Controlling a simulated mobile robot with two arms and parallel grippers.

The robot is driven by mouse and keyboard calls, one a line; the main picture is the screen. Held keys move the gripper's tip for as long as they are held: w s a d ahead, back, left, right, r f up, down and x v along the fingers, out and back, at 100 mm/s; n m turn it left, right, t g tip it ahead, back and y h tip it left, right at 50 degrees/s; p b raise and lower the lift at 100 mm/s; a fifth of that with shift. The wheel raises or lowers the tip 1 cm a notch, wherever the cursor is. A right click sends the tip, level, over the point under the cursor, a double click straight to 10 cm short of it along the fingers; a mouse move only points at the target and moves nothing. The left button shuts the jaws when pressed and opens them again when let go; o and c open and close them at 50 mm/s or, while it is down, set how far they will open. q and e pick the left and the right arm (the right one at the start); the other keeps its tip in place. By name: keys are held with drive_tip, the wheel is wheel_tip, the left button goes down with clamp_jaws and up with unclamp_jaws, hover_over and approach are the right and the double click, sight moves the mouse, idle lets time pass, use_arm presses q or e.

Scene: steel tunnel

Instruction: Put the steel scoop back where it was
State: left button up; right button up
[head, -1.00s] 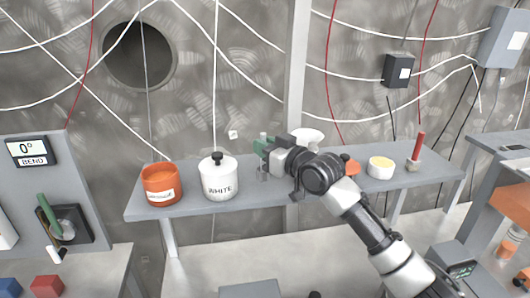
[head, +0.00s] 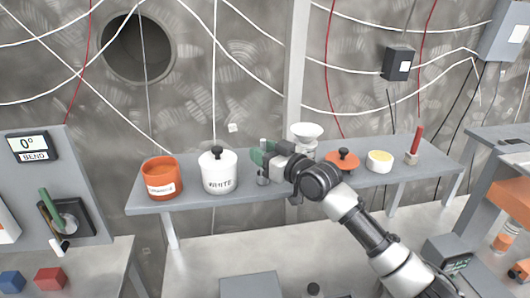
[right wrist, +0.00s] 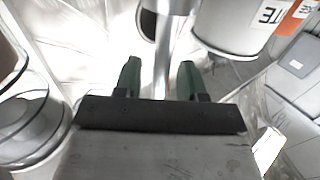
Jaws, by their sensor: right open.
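The steel scoop (head: 263,179) is upright at the shelf, just right of the white lidded jar (head: 219,172). Its rounded lower end shows below my right gripper (head: 264,156), and a thin grey tip shows above the green fingers. In the right wrist view, the scoop's bright steel shaft (right wrist: 163,50) runs between the two green fingers of the gripper (right wrist: 158,70). The fingers are apart, one on each side of the shaft, with gaps visible. Whether the scoop's lower end touches the shelf is hard to tell. My left gripper is not in view.
On the shelf (head: 410,176) stand an orange pot (head: 161,180) at left, and a white dish on a stand (head: 305,134), an orange lid with a black knob (head: 345,160), a yellow-topped white tub (head: 380,161) and a red-handled item (head: 415,145) at right. The wall is close behind.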

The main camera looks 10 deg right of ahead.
drive_tip(key=shift+r, duration=0.2)
drive_tip(key=shift+s+d+f, duration=0.15)
drive_tip(key=shift+s, duration=0.05)
drive_tip(key=b+v, duration=0.3)
drive_tip(key=v, duration=0.8)
drive_tip(key=shift+s+d+b, duration=0.15)
drive_tip(key=shift+s+b, duration=0.05)
drive_tip(key=shift+b, duration=0.15)
